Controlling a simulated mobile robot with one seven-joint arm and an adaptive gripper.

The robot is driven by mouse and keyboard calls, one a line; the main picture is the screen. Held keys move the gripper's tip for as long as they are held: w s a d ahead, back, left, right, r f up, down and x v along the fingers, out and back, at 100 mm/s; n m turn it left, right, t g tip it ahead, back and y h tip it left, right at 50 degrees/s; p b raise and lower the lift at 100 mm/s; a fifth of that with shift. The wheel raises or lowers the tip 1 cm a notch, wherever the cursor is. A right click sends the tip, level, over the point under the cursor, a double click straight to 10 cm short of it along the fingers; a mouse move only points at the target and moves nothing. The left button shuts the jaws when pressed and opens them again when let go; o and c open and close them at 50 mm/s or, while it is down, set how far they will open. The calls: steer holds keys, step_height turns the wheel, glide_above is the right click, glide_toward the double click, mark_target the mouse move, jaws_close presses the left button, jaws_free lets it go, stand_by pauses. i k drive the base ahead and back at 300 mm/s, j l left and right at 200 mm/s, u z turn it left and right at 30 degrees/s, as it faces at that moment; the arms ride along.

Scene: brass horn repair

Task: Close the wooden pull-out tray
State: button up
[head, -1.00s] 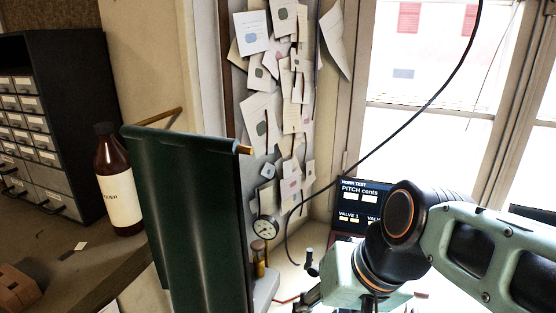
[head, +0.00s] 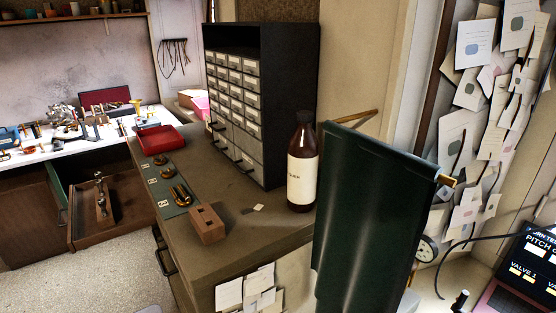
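A wooden pull-out tray (head: 120,229) shows at the far left of the head view, low under the white-topped workbench (head: 62,150). It stands pulled out over the floor, with its inside showing. A metal tool (head: 101,197) lies in it. My gripper is not in view, so I cannot see whether it is open or shut.
A brown counter (head: 255,232) stands between me and the tray. It bears a small-drawer cabinet (head: 233,95), a brown bottle (head: 302,165), a wooden block (head: 207,224) and a red tray (head: 160,139). A dark green hanging sheet (head: 370,220) is close in front. Speckled floor (head: 60,285) shows at lower left.

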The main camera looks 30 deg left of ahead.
mark_target(134, 210)
steer(key=k+u, duration=0.1)
steer(key=u, duration=0.25)
steer(key=k+j+u, duration=0.1)
steer(key=u, duration=0.6)
steer(key=k+j+u, duration=0.35)
steer(key=j+u, duration=0.15)
steer(key=j, duration=0.2)
steer(key=k+j, duration=0.15)
steer(key=j, duration=0.2)
steer(key=k+j+u, duration=0.1)
steer(key=j, duration=0.3)
steer(key=k+j, duration=0.15)
steer(key=j, duration=0.2)
steer(key=k+j+u, duration=0.15)
steer(key=j, duration=0.25)
steer(key=i+j+z, duration=0.1)
steer(key=i+j, duration=0.15)
steer(key=i+j+z, duration=0.15)
steer(key=i+j, duration=0.15)
steer(key=i, duration=0.3)
steer(key=i+j+z, duration=0.1)
steer(key=i+j, duration=0.3)
steer(key=i, duration=0.25)
steer(key=i+j+z, duration=0.15)
steer(key=i+j, duration=0.25)
steer(key=i, duration=0.15)
steer(key=i+j, duration=0.25)
steer(key=i, duration=0.15)
steer(key=i+j, duration=0.25)
steer(key=i, duration=0.15)
